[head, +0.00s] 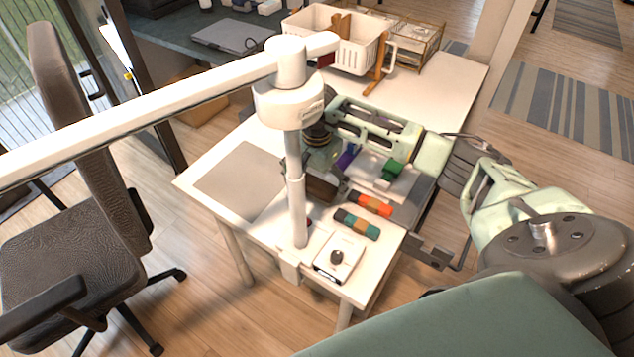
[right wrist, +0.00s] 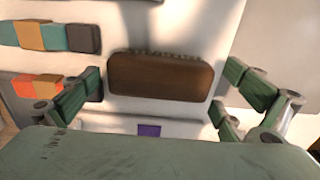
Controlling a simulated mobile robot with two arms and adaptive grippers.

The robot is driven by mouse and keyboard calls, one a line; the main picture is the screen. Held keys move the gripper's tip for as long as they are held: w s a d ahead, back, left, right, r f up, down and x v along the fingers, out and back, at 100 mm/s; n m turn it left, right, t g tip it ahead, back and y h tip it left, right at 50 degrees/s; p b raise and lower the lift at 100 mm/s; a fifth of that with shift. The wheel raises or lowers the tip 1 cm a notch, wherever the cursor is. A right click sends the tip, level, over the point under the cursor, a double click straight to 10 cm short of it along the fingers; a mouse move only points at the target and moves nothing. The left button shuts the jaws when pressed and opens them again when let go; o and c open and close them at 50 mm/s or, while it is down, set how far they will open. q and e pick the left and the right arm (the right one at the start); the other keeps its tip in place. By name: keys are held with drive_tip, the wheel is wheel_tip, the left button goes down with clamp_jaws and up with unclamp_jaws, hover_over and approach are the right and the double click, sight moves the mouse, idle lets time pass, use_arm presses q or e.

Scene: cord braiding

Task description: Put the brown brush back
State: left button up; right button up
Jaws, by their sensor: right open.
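The brown brush (head: 323,189) lies on the white table, partly covered by the lamp post and my right gripper. In the right wrist view the brown brush (right wrist: 160,76) is a dark brown block with bristles along its far edge. My right gripper (head: 322,158) is over it and open. In the wrist view its green fingers (right wrist: 165,88) stand on either side of the brush, with gaps showing, so it is not gripped. My left gripper is not in view.
A white lamp (head: 296,190) is clamped at the table's front edge beside the brush. Coloured block rows (head: 371,204) and a white pad with a black knob (head: 338,257) lie close by. A white basket (head: 345,52) stands at the back. A grey mat (head: 238,181) lies left.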

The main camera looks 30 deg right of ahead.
sight(317, 182)
wheel_tip(317, 182, up, 12)
drive_tip(key=b, duration=0.2)
drive_tip(key=shift+r, duration=0.15)
